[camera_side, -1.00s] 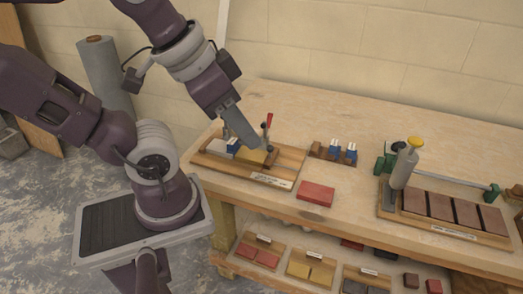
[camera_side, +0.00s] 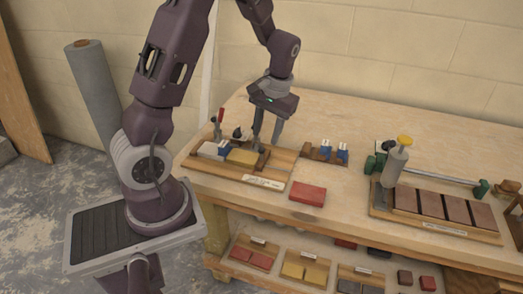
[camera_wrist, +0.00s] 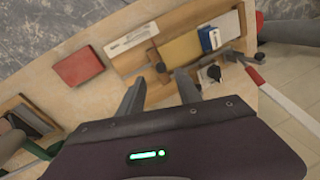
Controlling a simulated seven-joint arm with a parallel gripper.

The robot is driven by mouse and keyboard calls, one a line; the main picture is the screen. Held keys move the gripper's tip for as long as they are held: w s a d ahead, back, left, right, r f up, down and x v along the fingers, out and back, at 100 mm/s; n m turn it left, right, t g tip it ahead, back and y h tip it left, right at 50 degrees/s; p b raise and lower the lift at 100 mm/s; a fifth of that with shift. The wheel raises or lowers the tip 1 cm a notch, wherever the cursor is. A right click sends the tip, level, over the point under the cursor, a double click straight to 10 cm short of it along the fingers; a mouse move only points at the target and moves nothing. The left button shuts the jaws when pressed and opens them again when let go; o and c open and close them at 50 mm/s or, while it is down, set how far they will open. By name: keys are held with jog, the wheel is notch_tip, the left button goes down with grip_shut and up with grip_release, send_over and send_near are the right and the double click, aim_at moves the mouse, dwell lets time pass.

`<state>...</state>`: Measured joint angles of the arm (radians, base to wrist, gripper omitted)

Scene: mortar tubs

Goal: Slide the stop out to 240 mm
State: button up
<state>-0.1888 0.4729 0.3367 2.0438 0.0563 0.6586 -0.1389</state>
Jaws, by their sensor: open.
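A wooden fixture (camera_side: 200,169) with a printed label (camera_side: 263,182) lies at the left end of the bench. It holds a grey block (camera_side: 209,150), a blue piece (camera_side: 223,148) and a yellow block (camera_side: 242,157); a red-handled lever (camera_side: 220,117) stands at its back left. My gripper (camera_side: 267,142) is open and points down at the fixture's right end, behind the yellow block. In the wrist view its fingers (camera_wrist: 160,82) straddle the fixture's edge near a small dark part (camera_wrist: 161,67), possibly the stop. Contact and any scale reading cannot be made out.
A red brick (camera_side: 308,194) lies just right of the fixture. Blue-and-brown pieces (camera_side: 325,152) stand behind it. A second fixture with brown bricks (camera_side: 432,203) and a grey cylinder (camera_side: 395,166) is at the right. The lower shelf holds trays of blocks (camera_side: 306,270).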

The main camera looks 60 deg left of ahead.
aim_at(262, 150)
jog(key=f, duration=0.2)
jog(key=a+f, duration=0.1)
jog(key=f, duration=0.4)
jog(key=shift+s+a+f, duration=0.2)
jog(key=shift+s, duration=0.2)
grip_shut()
jog(key=shift+r, duration=0.1)
dwell(0.7)
